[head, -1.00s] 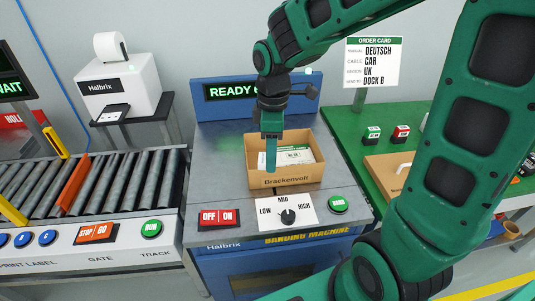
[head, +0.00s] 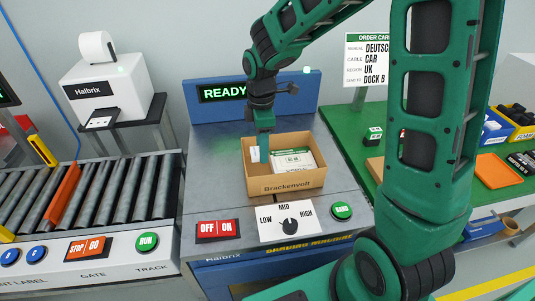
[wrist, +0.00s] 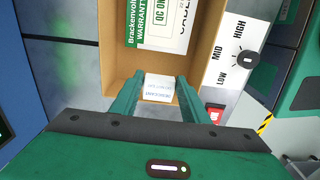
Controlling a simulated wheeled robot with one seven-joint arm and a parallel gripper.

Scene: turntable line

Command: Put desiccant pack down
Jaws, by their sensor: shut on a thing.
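The white desiccant pack (wrist: 158,84) is between the two green fingers of my gripper (wrist: 155,98) in the wrist view. In the head view the pack (head: 254,155) shows as a small white piece below my gripper (head: 263,150), at the left end of the open cardboard box (head: 285,184). My gripper is shut on the pack and points down into the box. I cannot tell whether the pack touches the box floor. A white and green packet with printing (head: 294,161) lies in the box to the right of the pack.
The box stands on the banding machine (head: 215,175), with an OFF/ON switch (head: 218,229), a dial (head: 289,225) and a green button (head: 341,211) in front. A roller track (head: 110,190) lies left. A green table (head: 360,150) stands right.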

